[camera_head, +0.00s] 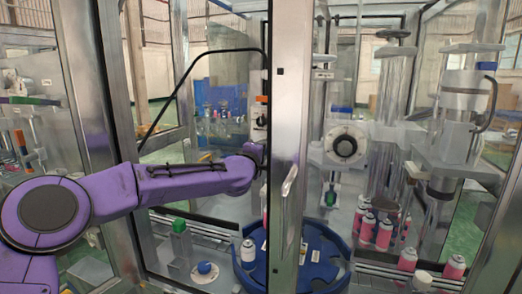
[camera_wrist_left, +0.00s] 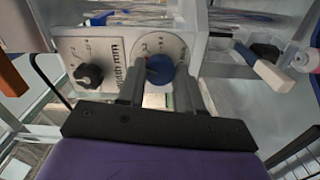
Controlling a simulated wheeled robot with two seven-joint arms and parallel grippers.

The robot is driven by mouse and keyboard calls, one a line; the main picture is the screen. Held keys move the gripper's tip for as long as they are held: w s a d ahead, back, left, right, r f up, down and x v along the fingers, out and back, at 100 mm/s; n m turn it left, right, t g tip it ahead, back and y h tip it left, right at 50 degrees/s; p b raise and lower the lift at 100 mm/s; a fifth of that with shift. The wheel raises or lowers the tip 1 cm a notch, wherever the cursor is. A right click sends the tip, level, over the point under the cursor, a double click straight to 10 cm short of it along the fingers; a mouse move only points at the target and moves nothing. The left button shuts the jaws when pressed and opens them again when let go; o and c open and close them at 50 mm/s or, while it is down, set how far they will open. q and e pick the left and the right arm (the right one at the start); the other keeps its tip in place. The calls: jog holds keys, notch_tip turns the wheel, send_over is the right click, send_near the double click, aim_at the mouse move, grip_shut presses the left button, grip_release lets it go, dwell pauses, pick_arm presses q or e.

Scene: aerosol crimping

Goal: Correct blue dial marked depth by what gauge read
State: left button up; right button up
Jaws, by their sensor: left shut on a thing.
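In the left wrist view, the blue dial (camera_wrist_left: 161,69) sits on a round marked plate on a pale panel (camera_wrist_left: 66,48). My left gripper (camera_wrist_left: 160,82) has its two grey fingers on either side of the dial and is shut on it. Text ending in "mm" runs sideways beside the dial; the dial's exact setting is too small to read. In the head view my purple left arm reaches in from the left, and its hand is mostly hidden behind the metal post. No gauge reading is legible. My right gripper is out of view.
A black knob (camera_wrist_left: 89,75) sits left of the dial. A white-tipped lever (camera_wrist_left: 262,66) projects at the right. In the head view, a metal post (camera_head: 285,100) stands beside the arm, and a blue rotary table (camera_head: 318,262) with pink cans (camera_head: 384,233) near it lies below.

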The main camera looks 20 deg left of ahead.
pick_arm(q)
jog(key=shift+m+p, duration=0.3)
jog(key=shift+m, duration=2)
jog(key=o, duration=1)
jog(key=shift+o, duration=0.2)
jog(key=s+b, duration=0.4)
jog(key=s, duration=0.6)
jog(key=shift+s+a+b, duration=0.15)
jog(key=shift+s+b, duration=0.1)
jog(key=shift+b, duration=0.05)
